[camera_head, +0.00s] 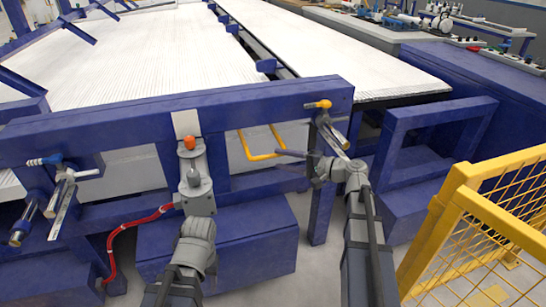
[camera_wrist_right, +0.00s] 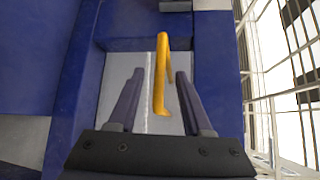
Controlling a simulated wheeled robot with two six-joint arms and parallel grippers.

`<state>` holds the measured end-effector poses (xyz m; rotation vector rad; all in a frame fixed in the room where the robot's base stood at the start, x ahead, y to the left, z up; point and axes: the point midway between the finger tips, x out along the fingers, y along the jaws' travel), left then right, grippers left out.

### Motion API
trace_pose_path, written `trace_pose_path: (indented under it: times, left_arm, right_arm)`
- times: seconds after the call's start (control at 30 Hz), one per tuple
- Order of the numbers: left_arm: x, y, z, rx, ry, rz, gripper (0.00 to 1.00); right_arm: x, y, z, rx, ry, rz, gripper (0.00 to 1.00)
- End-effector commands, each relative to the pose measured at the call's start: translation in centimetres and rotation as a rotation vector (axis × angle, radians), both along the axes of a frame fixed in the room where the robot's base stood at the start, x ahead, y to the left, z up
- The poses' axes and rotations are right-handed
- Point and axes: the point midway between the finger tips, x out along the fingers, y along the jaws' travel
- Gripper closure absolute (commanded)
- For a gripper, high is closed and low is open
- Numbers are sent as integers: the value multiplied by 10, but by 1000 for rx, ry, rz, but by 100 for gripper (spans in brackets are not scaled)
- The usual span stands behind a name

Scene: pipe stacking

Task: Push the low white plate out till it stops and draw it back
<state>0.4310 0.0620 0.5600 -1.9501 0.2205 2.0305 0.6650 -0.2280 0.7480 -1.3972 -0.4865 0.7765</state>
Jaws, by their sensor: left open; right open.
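A small white plate (camera_head: 186,123) stands upright on the front blue beam. A yellow U-shaped handle (camera_head: 262,155) shows below the beam. In the right wrist view, the yellow handle (camera_wrist_right: 160,80) lies ahead, between the lines of my fingers, with a pale surface (camera_wrist_right: 122,70) behind it; I cannot tell whether that is a plate or floor. My right gripper (camera_head: 297,166) is open, to the right of the handle; its fingers (camera_wrist_right: 158,102) show no grip on it. My left gripper (camera_head: 190,160) is open below the white plate, by an orange-red knob (camera_head: 189,142); its fingertips are unclear.
The blue beam (camera_head: 110,115) runs across the front, with blue posts and boxes (camera_head: 230,250) below. A red hose (camera_head: 125,230) hangs at the left. Clamps (camera_head: 62,185) and a yellow-knobbed lever (camera_head: 320,104) sit on the beam. A yellow mesh fence (camera_head: 470,215) stands at the right.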

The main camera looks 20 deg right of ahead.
Motion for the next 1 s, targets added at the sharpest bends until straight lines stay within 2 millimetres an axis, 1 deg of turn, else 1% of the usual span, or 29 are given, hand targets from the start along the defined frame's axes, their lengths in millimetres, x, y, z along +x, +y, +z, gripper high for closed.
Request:
trace_pose_path:
  times: [0.03,0.1,0.23,0.57,0.67,0.77,0.87,0.97,1.0]
  left_arm:
    - [0,0,2,0,0,0,52]
    - [0,0,2,-1,0,0,52]
    - [0,0,3,-1,0,0,52]
    - [0,0,3,-1,0,0,52]
    - [0,0,3,-1,0,0,52]
    - [0,0,3,-1,0,0,52]
    - [0,0,3,-1,0,0,52]
    - [0,0,3,-1,0,0,52]
    - [0,0,3,-1,0,0,52]
  right_arm:
    - [-5,-6,2,0,-1,-3,50]
    - [-10,-10,2,0,0,-2,50]
    - [-14,-16,3,0,0,-2,50]
    - [-15,-16,3,-1,1,0,50]
    - [-16,-12,0,-11,5,9,50]
    - [-19,2,-7,-44,19,39,50]
    - [-27,30,-24,-121,49,101,50]
    - [-46,74,-53,-259,95,213,50]
    - [-57,93,-67,-329,117,268,50]
